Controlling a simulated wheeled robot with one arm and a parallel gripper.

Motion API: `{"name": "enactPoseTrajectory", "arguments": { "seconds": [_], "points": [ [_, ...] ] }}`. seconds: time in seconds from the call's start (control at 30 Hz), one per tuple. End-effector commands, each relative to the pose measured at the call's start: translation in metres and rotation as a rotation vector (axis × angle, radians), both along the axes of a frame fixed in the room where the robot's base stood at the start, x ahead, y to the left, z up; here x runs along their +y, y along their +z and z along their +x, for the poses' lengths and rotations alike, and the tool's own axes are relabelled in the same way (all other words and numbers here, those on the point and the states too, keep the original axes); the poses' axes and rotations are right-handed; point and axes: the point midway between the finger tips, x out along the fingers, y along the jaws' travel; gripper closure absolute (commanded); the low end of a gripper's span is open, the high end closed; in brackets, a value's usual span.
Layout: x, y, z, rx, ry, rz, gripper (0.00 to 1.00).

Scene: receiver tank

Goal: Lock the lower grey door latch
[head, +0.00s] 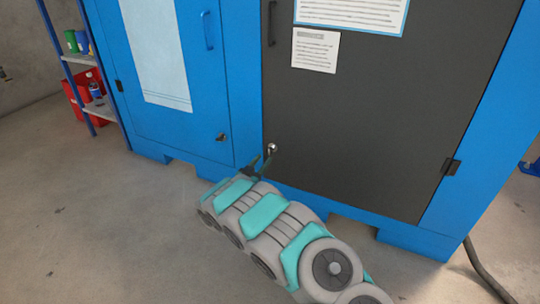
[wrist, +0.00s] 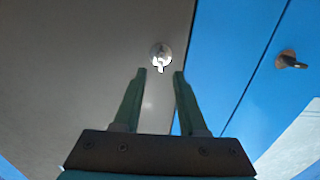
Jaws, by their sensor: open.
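The grey door (head: 365,110) is closed flush in the blue cabinet. Its lower latch (head: 272,147) is a small round silver piece near the door's lower left corner. In the wrist view the latch (wrist: 160,53) shows a round plate with a short tab pointing down. My gripper (head: 262,160) is open, just below and in front of the latch. In the wrist view the two green fingertips of my gripper (wrist: 160,73) point at the latch, one at each side below it. Nothing is between the fingers, and I cannot see contact.
A dark latch (head: 221,137) sits on the neighbouring blue door (head: 205,85); it also shows in the wrist view (wrist: 290,61). A shelf (head: 84,60) stands at left. The floor (head: 90,220) at left is clear.

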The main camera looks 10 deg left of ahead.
Motion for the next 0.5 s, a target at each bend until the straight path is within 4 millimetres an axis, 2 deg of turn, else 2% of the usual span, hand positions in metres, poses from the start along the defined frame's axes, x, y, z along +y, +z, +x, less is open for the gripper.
{"name": "enactPoseTrajectory", "arguments": {
  "seconds": [0.2,0.5],
  "points": [
    [-0.014,0.0,0.033,-0.003,-0.002,0.003,0.59],
    [-0.019,0.001,0.055,-0.001,0.002,0.003,0.59]
  ]
}}
